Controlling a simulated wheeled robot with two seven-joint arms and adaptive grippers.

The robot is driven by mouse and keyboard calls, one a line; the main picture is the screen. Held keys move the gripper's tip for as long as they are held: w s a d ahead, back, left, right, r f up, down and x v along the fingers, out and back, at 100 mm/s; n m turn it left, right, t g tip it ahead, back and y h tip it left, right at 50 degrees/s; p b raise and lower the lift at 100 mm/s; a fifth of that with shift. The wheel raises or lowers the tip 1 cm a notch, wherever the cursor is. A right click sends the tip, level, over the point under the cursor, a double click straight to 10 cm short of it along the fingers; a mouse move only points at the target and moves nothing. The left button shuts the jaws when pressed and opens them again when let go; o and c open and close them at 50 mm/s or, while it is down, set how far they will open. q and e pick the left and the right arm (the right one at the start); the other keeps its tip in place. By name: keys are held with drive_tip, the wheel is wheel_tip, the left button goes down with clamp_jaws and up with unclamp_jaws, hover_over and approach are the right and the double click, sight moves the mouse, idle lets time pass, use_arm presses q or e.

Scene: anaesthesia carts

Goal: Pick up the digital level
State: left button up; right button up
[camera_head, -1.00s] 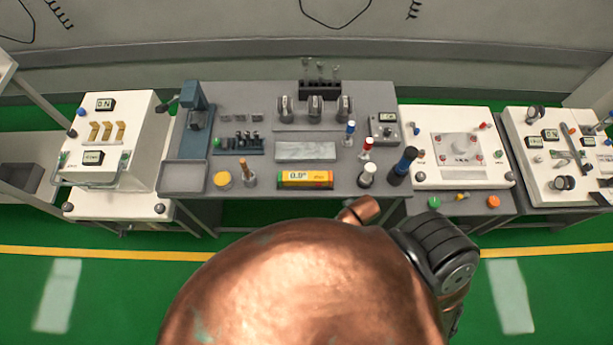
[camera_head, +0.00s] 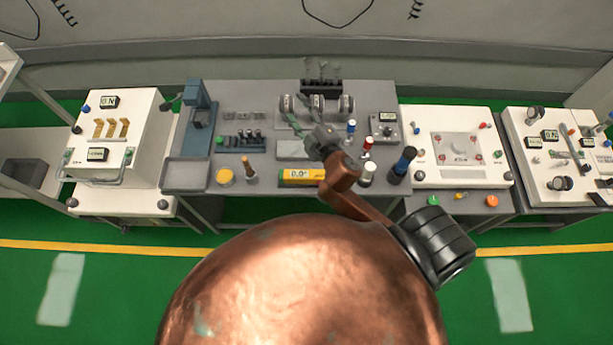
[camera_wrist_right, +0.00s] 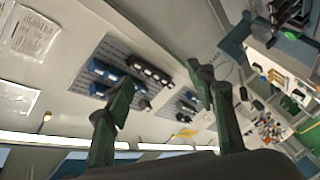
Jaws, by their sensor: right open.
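The digital level (camera_head: 298,176) is a yellow bar with a small display on its face. It lies along the front edge of the grey middle table in the head view, and its right end is partly hidden by my right arm. My right gripper (camera_head: 303,108) is raised over the table, beyond the level, with its greenish fingers apart. In the right wrist view my right gripper (camera_wrist_right: 160,95) is open with nothing between its fingers; the level cannot be made out there. My left gripper is not in view.
On the grey table (camera_head: 265,98), a grey plate (camera_head: 290,150) lies behind the level. A yellow round lid (camera_head: 224,176) and a brown-handled tool (camera_head: 248,170) stand left of it. A white-topped cylinder (camera_head: 367,174) and a blue-black cylinder (camera_head: 403,165) stand to its right.

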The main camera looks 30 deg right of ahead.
drive_tip(key=a+r+n+t+y, duration=0.1)
drive_tip(key=a+r+n+y, duration=0.85)
drive_tip(key=a+n, duration=0.35)
drive_tip(key=s+a+f+n+g+y, duration=0.1)
drive_tip(key=s+a+n+g+y, duration=0.2)
drive_tip(key=a+n, duration=0.35)
drive_tip(key=s+a+f+n+g+y, duration=0.2)
drive_tip(key=a+n+g+y, duration=0.25)
drive_tip(key=a, duration=0.25)
drive_tip(key=n+g+h, duration=1.1)
drive_tip(key=n+h, duration=0.2)
drive_tip(key=h, duration=0.3)
hover_over(306, 174)
drive_tip(key=shift+t, duration=0.25)
drive_tip(key=f, duration=2.5)
drive_tip(key=shift+s+a+f+p, duration=0.15)
drive_tip(key=shift+s+a+p, duration=0.15)
drive_tip(key=shift+s+a, duration=0.1)
drive_tip(key=shift+d+f, duration=0.2)
drive_tip(key=shift+f, duration=0.4)
drive_tip(key=shift+d+f, duration=0.15)
drive_tip(key=shift+f, duration=0.45)
drive_tip(key=f, duration=0.3)
drive_tip(key=f+p, duration=0.1)
drive_tip(key=shift+w+f, duration=0.15)
drive_tip(key=shift+w, duration=0.25)
drive_tip(key=shift+f, duration=0.5)
